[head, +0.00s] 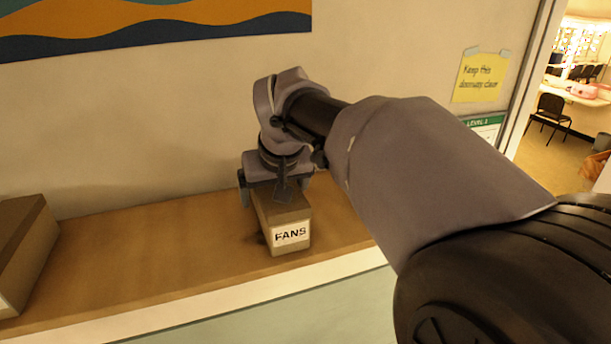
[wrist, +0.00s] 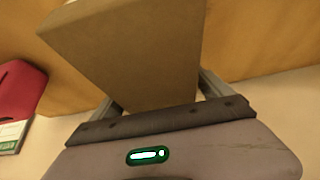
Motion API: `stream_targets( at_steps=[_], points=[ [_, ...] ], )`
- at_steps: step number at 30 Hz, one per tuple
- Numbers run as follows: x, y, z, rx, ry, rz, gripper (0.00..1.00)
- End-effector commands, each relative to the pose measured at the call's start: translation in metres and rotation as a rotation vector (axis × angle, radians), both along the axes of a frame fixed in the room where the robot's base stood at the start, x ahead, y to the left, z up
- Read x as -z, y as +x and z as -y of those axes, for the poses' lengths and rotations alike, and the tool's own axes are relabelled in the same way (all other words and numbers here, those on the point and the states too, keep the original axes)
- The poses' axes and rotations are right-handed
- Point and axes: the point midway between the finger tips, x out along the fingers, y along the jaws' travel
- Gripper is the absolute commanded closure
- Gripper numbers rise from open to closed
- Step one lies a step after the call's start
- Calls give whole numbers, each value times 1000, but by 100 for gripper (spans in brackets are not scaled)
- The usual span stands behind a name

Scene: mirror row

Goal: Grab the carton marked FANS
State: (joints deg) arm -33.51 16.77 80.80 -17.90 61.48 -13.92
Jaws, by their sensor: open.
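The carton marked FANS (head: 286,230) is a brown box with a white label on its front. It stands on the wooden shelf against the wall. My gripper (head: 275,188) is over the back part of the carton, its jaws open with one finger on each side. In the wrist view the carton (wrist: 135,50) fills the middle, and its narrowing end lies between the open fingers of my gripper (wrist: 158,97). Whether a finger touches the carton cannot be told. The carton's back is hidden by the gripper in the head view.
Another brown box (head: 22,250) stands at the left end of the wooden shelf (head: 150,260), with bare shelf between. A yellow note (head: 481,77) about keeping the doorway clear hangs beside the doorway at right. A red object (wrist: 18,90) shows at the wrist view's left edge.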

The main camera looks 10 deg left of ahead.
Motion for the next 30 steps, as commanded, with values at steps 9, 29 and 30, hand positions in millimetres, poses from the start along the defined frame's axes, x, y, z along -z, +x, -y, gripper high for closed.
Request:
stream_targets(
  at_steps=[9, 29, 30],
  points=[
    [0, 0, 0, 0, 0, 0, 44],
    [-20, 0, 0, -1, 0, 1, 90],
    [-26, 0, 0, -1, 0, 0, 90]
  ],
)
